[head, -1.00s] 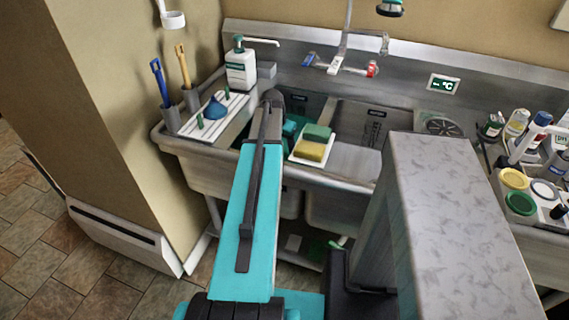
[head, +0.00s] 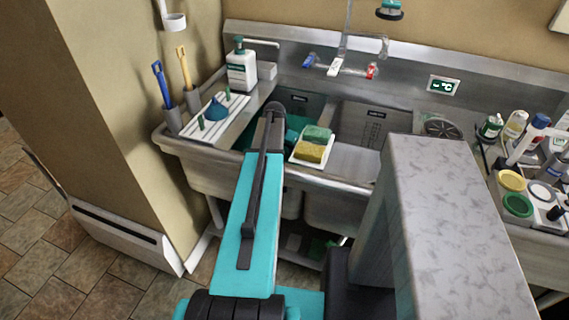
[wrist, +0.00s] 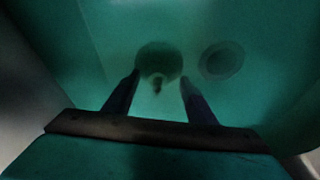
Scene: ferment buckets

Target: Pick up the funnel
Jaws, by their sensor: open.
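My gripper (wrist: 160,77) is open inside a teal basin (wrist: 100,25) in the wrist view. A dark round thing with a short narrow stub (wrist: 158,58) lies on the basin floor, between and just beyond the fingertips. It looks like a funnel, but the light is too dim to be sure. I cannot tell whether the fingers touch it. In the head view, my arm hides the gripper and most of that basin. A blue cone-shaped thing (head: 216,109), also funnel-like, stands on the white ribbed rack (head: 232,112) left of the sink.
A round ring (wrist: 221,60) shows on the basin floor, right of the dark thing. A tray with a green and a yellow sponge (head: 311,152) sits at the sink's middle. A pump bottle (head: 241,70) and two brushes (head: 162,84) stand at left. Jars (head: 512,180) crowd the right.

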